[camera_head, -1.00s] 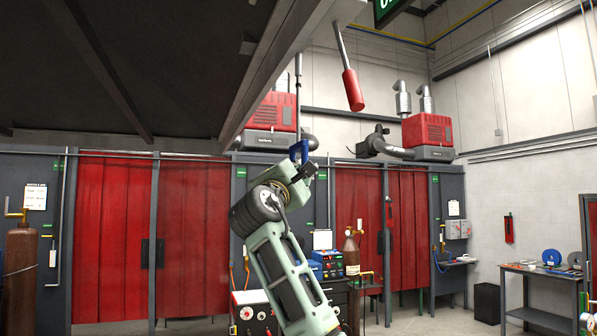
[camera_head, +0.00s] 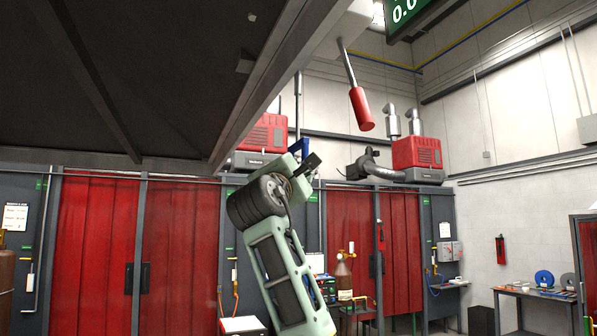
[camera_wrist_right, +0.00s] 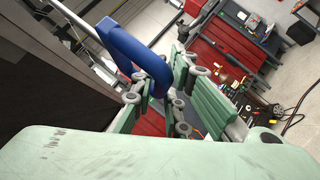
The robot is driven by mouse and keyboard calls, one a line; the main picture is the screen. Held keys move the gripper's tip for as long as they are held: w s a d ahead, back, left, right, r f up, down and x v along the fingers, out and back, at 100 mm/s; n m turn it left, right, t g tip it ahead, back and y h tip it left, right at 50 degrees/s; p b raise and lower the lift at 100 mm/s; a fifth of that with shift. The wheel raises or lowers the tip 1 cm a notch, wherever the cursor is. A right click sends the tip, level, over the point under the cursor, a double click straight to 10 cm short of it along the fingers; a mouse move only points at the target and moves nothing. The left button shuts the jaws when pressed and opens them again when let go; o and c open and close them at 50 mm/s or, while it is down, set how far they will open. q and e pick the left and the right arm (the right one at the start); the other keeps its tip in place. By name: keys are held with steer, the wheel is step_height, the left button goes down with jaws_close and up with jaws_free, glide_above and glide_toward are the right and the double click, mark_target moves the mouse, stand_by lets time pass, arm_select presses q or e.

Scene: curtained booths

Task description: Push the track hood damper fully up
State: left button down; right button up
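A large dark hood (camera_head: 110,75) fills the upper left of the head view, tilted by perspective. A thin grey rod (camera_head: 298,95) hangs near its edge and leads down to a blue loop handle (camera_head: 303,147). My right gripper (camera_head: 308,167) is at this handle, below the hood edge. The wrist view shows the blue handle (camera_wrist_right: 140,52) passing between the gripper's green fingers (camera_wrist_right: 160,98), which look closed on it; the exact contact is partly hidden. Which part is the damper itself cannot be told. My left gripper is not in view.
A display (camera_head: 405,14) reading 0.0 is cut off at the top. Red curtains (camera_head: 185,255) and a gas cylinder (camera_head: 343,277) stand behind. A workbench (camera_head: 535,293) is at the right.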

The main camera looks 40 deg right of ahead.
steer(key=o, duration=0.4)
steer(key=shift+r, duration=0.25)
steer(key=shift+c, duration=0.2)
steer(key=shift+o, duration=0.3)
steer(key=shift+a+f, duration=0.1)
steer(key=shift+f, duration=0.15)
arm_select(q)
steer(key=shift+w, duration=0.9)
arm_select(e)
steer(key=v, duration=1.2)
